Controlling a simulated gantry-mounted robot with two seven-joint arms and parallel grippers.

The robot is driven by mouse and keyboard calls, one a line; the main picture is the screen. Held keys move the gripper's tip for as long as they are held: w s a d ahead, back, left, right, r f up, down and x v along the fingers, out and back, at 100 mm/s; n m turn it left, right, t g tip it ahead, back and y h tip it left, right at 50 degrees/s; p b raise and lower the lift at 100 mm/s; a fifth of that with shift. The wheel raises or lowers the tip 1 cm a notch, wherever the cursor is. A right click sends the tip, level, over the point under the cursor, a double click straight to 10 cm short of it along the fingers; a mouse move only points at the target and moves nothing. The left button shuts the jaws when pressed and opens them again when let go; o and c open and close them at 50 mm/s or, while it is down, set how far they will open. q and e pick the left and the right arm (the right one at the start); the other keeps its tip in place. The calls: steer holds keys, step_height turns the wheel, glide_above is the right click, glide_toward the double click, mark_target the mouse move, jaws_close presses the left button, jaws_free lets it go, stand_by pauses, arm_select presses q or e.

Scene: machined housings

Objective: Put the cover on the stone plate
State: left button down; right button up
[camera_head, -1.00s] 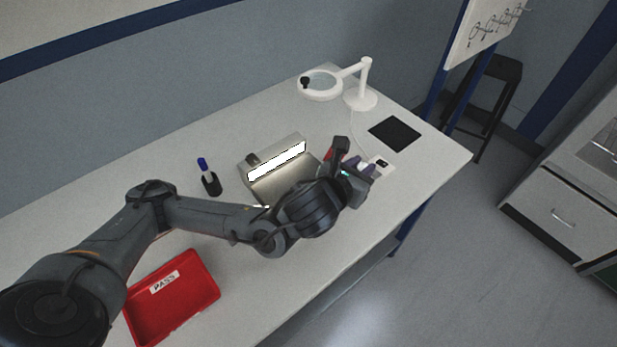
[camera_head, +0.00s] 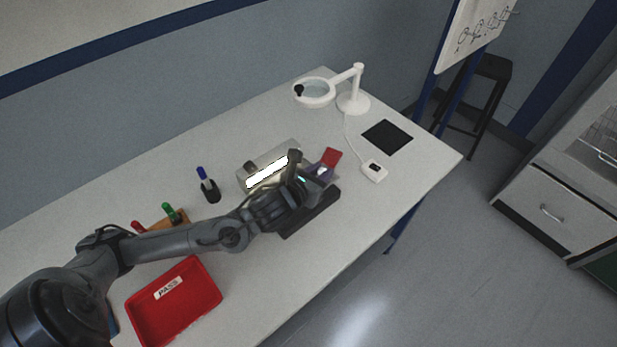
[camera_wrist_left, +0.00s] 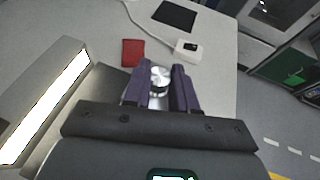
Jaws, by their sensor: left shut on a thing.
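My left gripper (camera_head: 320,171) is above the table, just right of the bright panel. In the left wrist view its purple fingers (camera_wrist_left: 162,90) are shut on a silver round metal part, seemingly the cover (camera_wrist_left: 158,76). The part is mostly hidden in the head view. A flat black square plate (camera_head: 387,135) lies at the table's right end, apart from the gripper; it also shows in the wrist view (camera_wrist_left: 174,14). A dark slab (camera_head: 313,213) shows below the gripper, partly behind my arm. I cannot tell for sure which is the stone plate. My right gripper is not in view.
A lit panel on a metal base (camera_head: 268,170) stands close left of the gripper. A red flat piece (camera_head: 331,157) and a white box (camera_head: 375,171) lie ahead. A magnifier lamp (camera_head: 352,103) stands behind. A red PASS tray (camera_head: 174,302) and marker holders (camera_head: 210,189) are left.

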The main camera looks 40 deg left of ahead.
arm_select(q)
steer(key=a, duration=0.1)
steer(key=a+f, duration=0.1)
steer(key=a, duration=0.1)
steer(key=shift+s+f, duration=0.3)
steer(key=shift+f, duration=0.1)
steer(key=shift+f+b, duration=0.35)
steer(key=shift+f, duration=1.65)
steer(key=shift+f, duration=0.2)
steer(key=c, duration=0.9)
jaws_free()
